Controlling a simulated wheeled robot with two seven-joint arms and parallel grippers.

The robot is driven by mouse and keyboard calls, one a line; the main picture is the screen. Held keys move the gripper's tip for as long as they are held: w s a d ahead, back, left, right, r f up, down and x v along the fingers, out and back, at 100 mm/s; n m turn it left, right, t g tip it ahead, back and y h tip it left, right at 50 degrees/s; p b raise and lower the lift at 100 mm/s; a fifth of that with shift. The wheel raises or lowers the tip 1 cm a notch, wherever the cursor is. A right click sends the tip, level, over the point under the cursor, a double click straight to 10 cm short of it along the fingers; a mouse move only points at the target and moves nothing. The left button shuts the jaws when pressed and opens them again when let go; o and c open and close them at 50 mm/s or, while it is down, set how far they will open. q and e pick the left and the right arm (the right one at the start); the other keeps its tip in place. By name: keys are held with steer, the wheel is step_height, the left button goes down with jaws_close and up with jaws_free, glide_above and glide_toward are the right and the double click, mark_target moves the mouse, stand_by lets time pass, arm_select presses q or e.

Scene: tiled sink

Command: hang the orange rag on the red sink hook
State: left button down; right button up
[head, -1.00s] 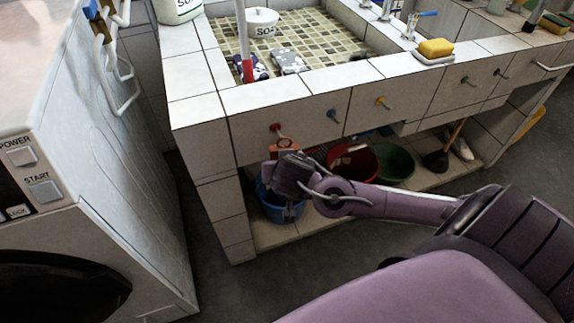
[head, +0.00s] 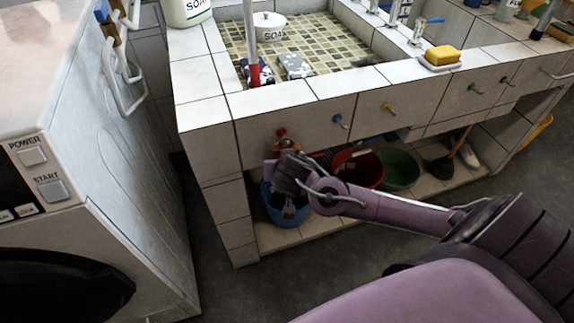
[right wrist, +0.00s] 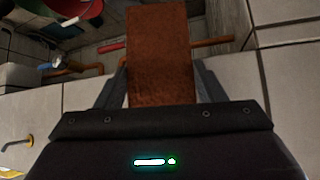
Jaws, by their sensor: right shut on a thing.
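The red hook (head: 282,132) is on the tiled front of the sink, at the left end of the hook row. My right gripper (head: 282,158) is just below it and is shut on the orange rag. Only a small part of the rag (head: 285,145) shows in the head view, close under the hook. In the right wrist view the rag (right wrist: 160,55) stands out as a flat strip between the fingers (right wrist: 160,95). I cannot tell whether the rag touches the hook. My left gripper is out of view.
A blue hook (head: 338,120) and a yellow hook (head: 388,108) are to the right. A blue bucket (head: 280,208), a red tub (head: 362,168) and a green tub (head: 400,170) stand on the shelf below. A white machine (head: 110,170) is to the left, with floor between.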

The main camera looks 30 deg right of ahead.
steer(key=shift+f, duration=0.1)
steer(key=o, duration=1.1)
steer(key=shift+c, duration=0.2)
